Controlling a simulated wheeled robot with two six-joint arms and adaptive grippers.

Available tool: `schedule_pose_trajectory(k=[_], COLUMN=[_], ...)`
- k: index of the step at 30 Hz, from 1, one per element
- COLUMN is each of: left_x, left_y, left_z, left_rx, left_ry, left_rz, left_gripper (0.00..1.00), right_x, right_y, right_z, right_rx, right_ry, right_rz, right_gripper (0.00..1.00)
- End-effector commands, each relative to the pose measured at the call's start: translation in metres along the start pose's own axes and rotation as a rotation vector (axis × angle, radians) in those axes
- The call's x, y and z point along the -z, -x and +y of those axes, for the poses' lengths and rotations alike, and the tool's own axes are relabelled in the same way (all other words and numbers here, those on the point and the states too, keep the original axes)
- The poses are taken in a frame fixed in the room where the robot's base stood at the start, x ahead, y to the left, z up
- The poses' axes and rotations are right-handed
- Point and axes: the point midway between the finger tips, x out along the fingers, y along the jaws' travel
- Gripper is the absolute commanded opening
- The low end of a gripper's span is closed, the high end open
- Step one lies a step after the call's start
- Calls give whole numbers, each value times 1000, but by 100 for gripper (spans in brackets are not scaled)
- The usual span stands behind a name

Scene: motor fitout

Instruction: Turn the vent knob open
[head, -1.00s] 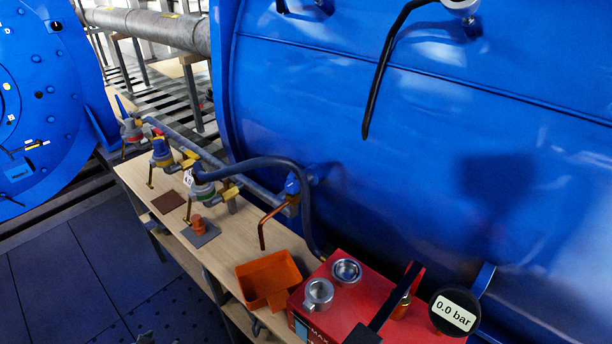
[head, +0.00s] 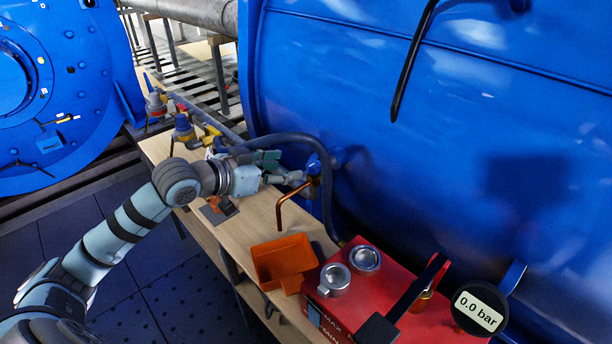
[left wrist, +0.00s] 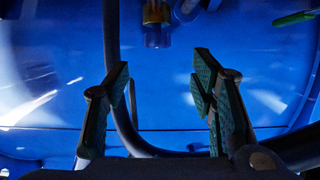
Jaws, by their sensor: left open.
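The vent knob appears to be the small blue knob (head: 314,163) on the fitting at the blue motor housing (head: 420,150), above a bent copper tube (head: 283,208). My left gripper (head: 278,167) is open and empty, just left of this knob and apart from it. In the left wrist view, the gripper's two green-padded fingers (left wrist: 160,72) are spread wide. A blue piece with a brass collar (left wrist: 157,36) shows beyond them at the top, not between the fingers. Whether this is the knob, and how far it is turned, I cannot tell. My right gripper is out of view.
A wooden bench (head: 262,218) runs along the housing. It carries an orange tray (head: 262,262) and a red test pump (head: 375,290) with a gauge (head: 479,309) reading 0.0 bar. A dark hose (head: 326,205) curves close by the knob. Other valves (head: 183,130) stand at the far end.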

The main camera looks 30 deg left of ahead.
Motion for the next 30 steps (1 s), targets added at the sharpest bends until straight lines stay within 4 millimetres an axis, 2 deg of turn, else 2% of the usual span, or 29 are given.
schedule_pose_trajectory(k=[2,9,12,16,23,30], left_x=[5,3,2,2,2,2], left_y=[-14,-72,-86,-94,-94,-94], left_z=[5,4,2,2,2,2], left_rx=[-16,-11,-7,-6,-6,-5], left_ry=[5,2,-1,-4,-4,-4], left_rz=[3,-4,-5,-6,-6,-6], left_gripper=[51,51,51,51,51,12], right_x=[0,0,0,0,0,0], right_y=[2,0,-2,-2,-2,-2], right_z=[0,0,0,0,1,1], right_rx=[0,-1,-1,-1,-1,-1], right_ry=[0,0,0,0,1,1], right_rz=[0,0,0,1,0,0], right_gripper=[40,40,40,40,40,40])
